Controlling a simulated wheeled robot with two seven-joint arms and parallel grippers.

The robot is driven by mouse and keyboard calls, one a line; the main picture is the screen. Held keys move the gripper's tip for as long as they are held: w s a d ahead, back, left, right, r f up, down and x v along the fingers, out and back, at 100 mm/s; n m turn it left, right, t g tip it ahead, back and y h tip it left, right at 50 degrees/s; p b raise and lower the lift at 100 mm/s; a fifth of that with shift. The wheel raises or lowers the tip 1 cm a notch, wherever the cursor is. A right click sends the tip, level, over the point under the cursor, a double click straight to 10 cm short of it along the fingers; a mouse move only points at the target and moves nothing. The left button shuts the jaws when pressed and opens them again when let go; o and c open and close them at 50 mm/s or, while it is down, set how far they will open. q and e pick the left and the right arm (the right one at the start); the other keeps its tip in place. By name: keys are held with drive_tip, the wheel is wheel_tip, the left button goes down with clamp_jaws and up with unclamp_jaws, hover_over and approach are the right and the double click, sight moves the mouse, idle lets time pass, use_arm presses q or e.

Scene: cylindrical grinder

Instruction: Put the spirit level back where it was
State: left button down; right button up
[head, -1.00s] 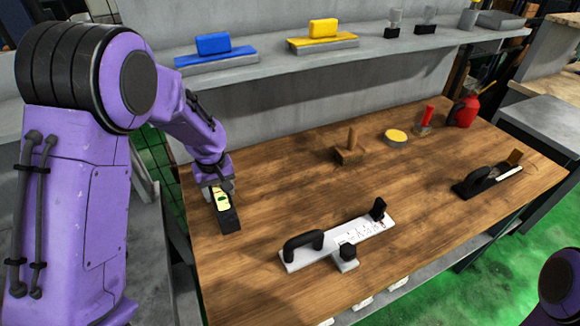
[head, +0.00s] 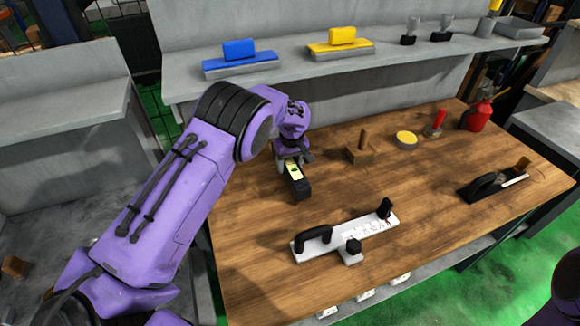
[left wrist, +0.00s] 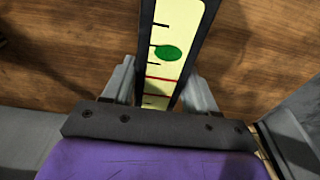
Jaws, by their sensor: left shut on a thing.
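The spirit level is a black block (head: 299,187) with a pale yellow vial face, seen at the back left of the wooden table in the head view. In the left wrist view its yellow vial (left wrist: 174,50) shows a green bubble and red and black marks. My left gripper (head: 293,160) is shut on the near-arm end of the spirit level, with a finger on each side of it. The free end of the level points toward the table's front. I cannot tell whether the level touches the table top. My right gripper is not in view; only a purple part of mine shows at the lower right.
On the wooden table (head: 260,250) are a white plate tool with black handles (head: 345,236), a wooden block with a peg (head: 361,152), a yellow-topped tin (head: 406,139), a red-handled tool (head: 437,124), a red bottle (head: 479,115) and a black plane-like tool (head: 490,184). A grey shelf (head: 390,61) runs behind.

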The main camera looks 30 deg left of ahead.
sight(289, 165)
use_arm(q)
drive_tip(key=shift+s+f+p, duration=0.5)
drive_tip(key=shift+s+f, duration=0.1)
drive_tip(key=shift+f, duration=0.35)
drive_tip(key=shift+w+a+f, duration=0.1)
drive_tip(key=shift+w+f, duration=0.1)
drive_tip(key=shift+c, duration=1.6)
unclamp_jaws()
drive_tip(key=shift+w+f, duration=0.1)
drive_tip(key=shift+f, duration=0.1)
drive_tip(key=shift+s+r, duration=0.25)
drive_tip(key=shift+r, duration=0.05)
drive_tip(key=shift+w+r+b, duration=0.1)
drive_tip(key=shift+r+b, duration=0.1)
drive_tip(key=shift+b, duration=0.1)
drive_tip(key=r, duration=0.2)
drive_tip(key=r+b, duration=0.1)
drive_tip(key=r, duration=0.1)
drive_tip(key=d+r+b, duration=0.1)
drive_tip(key=r, duration=0.1)
drive_tip(key=shift+s+r, duration=0.35)
drive_tip(key=shift+a, duration=0.1)
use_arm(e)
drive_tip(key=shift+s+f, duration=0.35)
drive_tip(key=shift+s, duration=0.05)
use_arm(q)
drive_tip(key=shift+w, duration=0.1)
